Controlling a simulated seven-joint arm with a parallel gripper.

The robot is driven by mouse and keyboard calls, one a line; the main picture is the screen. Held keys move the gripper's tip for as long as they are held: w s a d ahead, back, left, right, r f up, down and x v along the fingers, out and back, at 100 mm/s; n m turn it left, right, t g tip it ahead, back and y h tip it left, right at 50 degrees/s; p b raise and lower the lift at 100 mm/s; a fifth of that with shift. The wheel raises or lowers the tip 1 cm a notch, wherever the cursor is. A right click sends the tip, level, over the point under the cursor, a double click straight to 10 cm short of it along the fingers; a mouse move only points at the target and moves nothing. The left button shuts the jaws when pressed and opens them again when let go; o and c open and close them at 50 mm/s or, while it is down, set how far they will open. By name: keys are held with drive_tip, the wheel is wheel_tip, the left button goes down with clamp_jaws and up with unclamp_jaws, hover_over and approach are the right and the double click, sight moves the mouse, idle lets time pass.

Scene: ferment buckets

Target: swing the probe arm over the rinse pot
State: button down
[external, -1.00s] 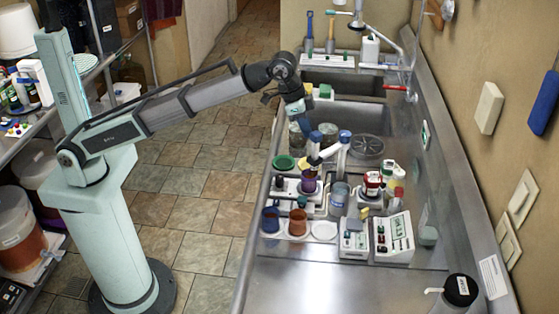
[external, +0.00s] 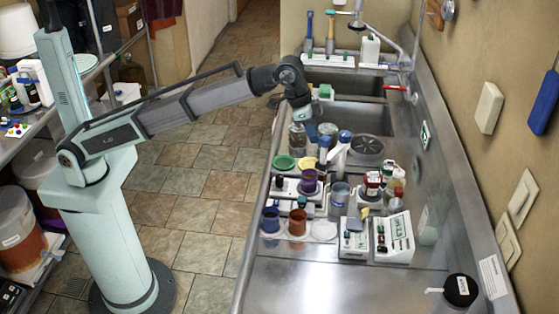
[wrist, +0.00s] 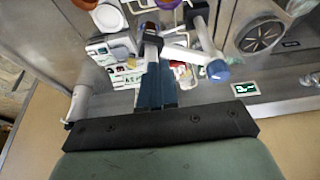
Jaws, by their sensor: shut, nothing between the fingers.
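The probe arm (external: 340,150) is a pale jointed arm with blue caps, standing on the counter behind the cups. In the wrist view its white bar (wrist: 188,56) runs from beside my fingers to a blue-capped end. My gripper (external: 309,131) is shut and empty, above the counter just left of the probe arm; in the wrist view its dark blue fingers (wrist: 156,75) overlap the arm. I cannot tell whether they touch. A purple-rimmed cup (external: 309,182) stands in front of the probe arm, and a clear pot (external: 339,195) to its right. I cannot tell which vessel is the rinse pot.
Blue (external: 270,220) and brown (external: 297,222) cups and a white meter box (external: 394,238) stand nearer the camera. A red-topped jar (external: 373,185) is at the right. The sink (external: 345,115) lies behind. The front of the counter is clear.

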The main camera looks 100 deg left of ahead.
sight(326, 140)
drive_tip(key=shift+w+d, duration=0.5)
drive_tip(key=shift+w, duration=0.15)
drive_tip(key=shift+w+d, duration=0.45)
drive_tip(key=shift+w, duration=0.2)
drive_tip(key=shift+w+d, duration=0.3)
drive_tip(key=shift+w, duration=0.35)
drive_tip(key=shift+w+d, duration=0.25)
drive_tip(key=shift+w, duration=0.35)
drive_tip(key=shift+s, duration=0.15)
drive_tip(key=shift+s+a, duration=0.2)
drive_tip(key=shift+s, duration=0.35)
drive_tip(key=shift+r, duration=0.15)
